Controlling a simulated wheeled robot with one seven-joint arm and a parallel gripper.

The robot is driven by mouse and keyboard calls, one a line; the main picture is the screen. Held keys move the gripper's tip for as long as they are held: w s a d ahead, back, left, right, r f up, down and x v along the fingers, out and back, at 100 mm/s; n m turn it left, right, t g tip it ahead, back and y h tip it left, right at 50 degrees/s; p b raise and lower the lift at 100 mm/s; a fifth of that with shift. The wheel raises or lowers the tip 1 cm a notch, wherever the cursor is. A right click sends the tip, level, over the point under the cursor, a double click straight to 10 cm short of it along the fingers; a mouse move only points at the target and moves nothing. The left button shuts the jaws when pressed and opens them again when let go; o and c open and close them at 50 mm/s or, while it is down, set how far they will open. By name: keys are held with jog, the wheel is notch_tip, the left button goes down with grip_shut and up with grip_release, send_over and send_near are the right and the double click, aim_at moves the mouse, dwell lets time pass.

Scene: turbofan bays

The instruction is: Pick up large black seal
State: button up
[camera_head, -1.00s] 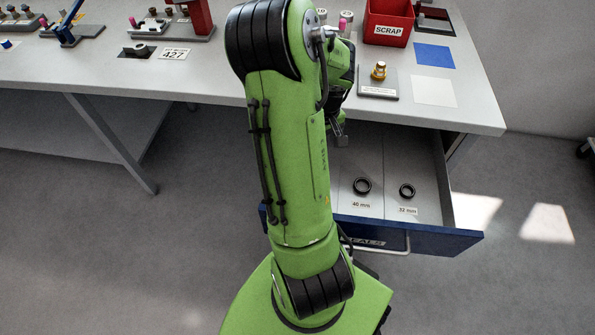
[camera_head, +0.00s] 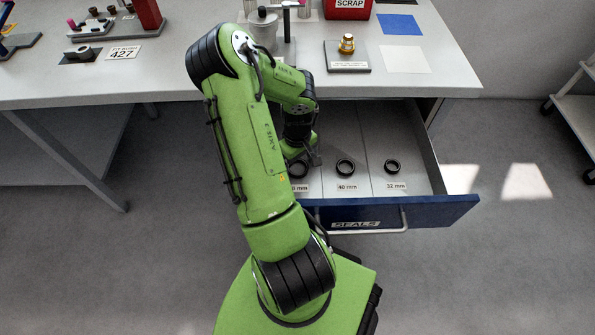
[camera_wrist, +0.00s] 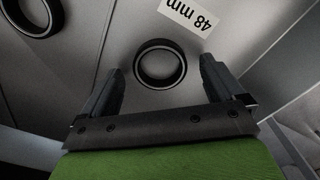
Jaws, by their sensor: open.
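The large black seal (camera_wrist: 160,87) is a black ring lying flat in the open drawer beside a white "48 mm" label (camera_wrist: 188,14). In the wrist view it lies between my open fingers, apart from both, with nothing held. My gripper (camera_wrist: 161,66) points down over that compartment. In the head view the large seal (camera_head: 298,176) shows in the left visible compartment, partly hidden by my gripper (camera_head: 316,158). The 40 mm seal (camera_head: 345,174) and the smaller 32 mm seal (camera_head: 392,174) lie to its right.
The blue drawer front (camera_head: 430,212) marked SEALS stands out under the workbench (camera_head: 440,80). Thin dividers separate the compartments. Another black ring (camera_wrist: 52,18) shows at the wrist view's upper left. A brass part on a plate (camera_head: 347,64) and a red SCRAP bin (camera_head: 347,8) are on the bench.

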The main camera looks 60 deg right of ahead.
jog(key=shift+f, duration=0.5)
jog(key=shift+r, duration=0.1)
jog(key=c, duration=1.1)
